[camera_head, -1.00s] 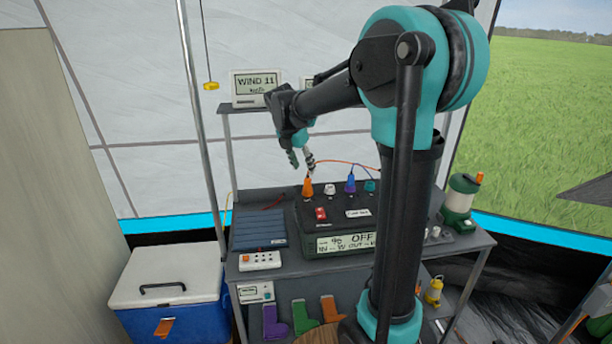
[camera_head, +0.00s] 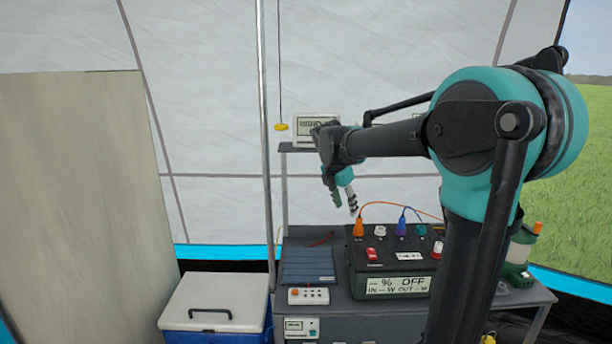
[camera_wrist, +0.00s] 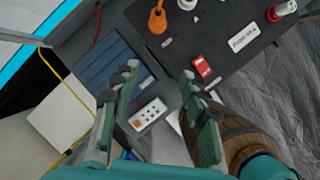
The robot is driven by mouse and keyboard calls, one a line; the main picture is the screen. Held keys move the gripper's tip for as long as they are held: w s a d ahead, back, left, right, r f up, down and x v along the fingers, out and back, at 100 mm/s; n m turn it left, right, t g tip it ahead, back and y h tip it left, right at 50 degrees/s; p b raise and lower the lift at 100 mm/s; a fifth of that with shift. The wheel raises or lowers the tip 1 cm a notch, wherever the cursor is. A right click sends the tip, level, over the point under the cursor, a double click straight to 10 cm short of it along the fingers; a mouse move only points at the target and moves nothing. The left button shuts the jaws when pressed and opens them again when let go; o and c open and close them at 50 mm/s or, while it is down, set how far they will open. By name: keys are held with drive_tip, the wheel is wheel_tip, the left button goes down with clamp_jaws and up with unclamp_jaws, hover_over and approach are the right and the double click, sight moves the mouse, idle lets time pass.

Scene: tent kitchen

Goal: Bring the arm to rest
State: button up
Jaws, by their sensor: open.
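My gripper (camera_head: 345,204) hangs at the end of my bent arm, in the air in front of and above the left part of the black power box (camera_head: 357,286). In the wrist view my gripper (camera_wrist: 160,110) has its two green-padded fingers spread apart with nothing between them. Past the fingers, the wrist view shows the white socket strip (camera_wrist: 148,113) and the blue panel (camera_wrist: 108,62) well below. My upper arm covers the right part of the shelf in the head view.
The power box bears an orange plug (camera_head: 358,228), a blue plug (camera_head: 401,227) and a red switch (camera_head: 372,254); its display reads OFF. A cooler (camera_head: 215,300) stands at the left, a lantern (camera_head: 519,250) at the right. A pole (camera_head: 266,120) rises left of the shelf. A wooden barrel (camera_wrist: 245,140) shows below.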

drive_tip(key=s+d+f+m+y, duration=0.1)
drive_tip(key=s+d+f+m, duration=0.2)
drive_tip(key=s+f+m, duration=0.7)
drive_tip(key=s+d+f+m+t+y, duration=0.1)
drive_tip(key=s+d+f+m+y, duration=0.1)
drive_tip(key=s+f+m, duration=0.9)
drive_tip(key=s+d+m, duration=0.1)
drive_tip(key=s+m, duration=0.3)
drive_tip(key=s, duration=0.1)
drive_tip(key=shift+s+d+m, duration=0.2)
drive_tip(key=shift+d+m, duration=0.1)
drive_tip(key=shift+m, duration=0.1)
drive_tip(key=shift+c, duration=0.4)
